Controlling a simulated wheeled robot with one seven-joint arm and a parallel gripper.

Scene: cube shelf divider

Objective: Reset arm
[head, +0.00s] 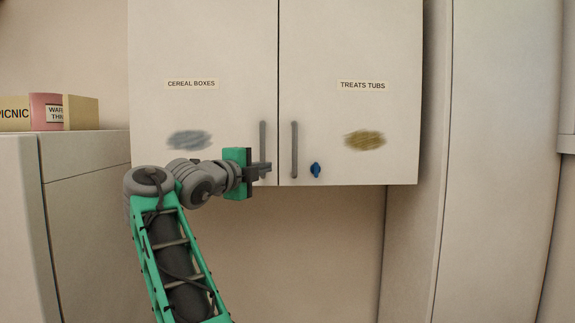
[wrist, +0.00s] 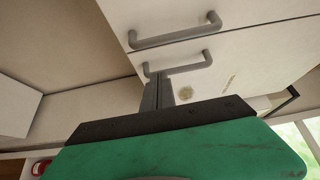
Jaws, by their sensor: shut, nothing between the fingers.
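My gripper (head: 262,171) is shut with nothing in it. In the head view it is by the lower end of the left door's grey bar handle (head: 262,142); I cannot tell whether it touches. In the wrist view my gripper (wrist: 159,77) has its fingers together, with the fingertips close to the nearer bar handle (wrist: 178,65). The wall cupboard has a left door (head: 200,60) labelled "CEREAL BOXES" and a right door (head: 350,60) labelled "TREATS TUBS". Both doors look shut. My arm covers part of the left door's lower edge.
At the left, boxes (head: 80,112) stand on a pale cabinet (head: 85,155). A tall panel (head: 495,160) stands at the right. The space below the cupboard looks clear.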

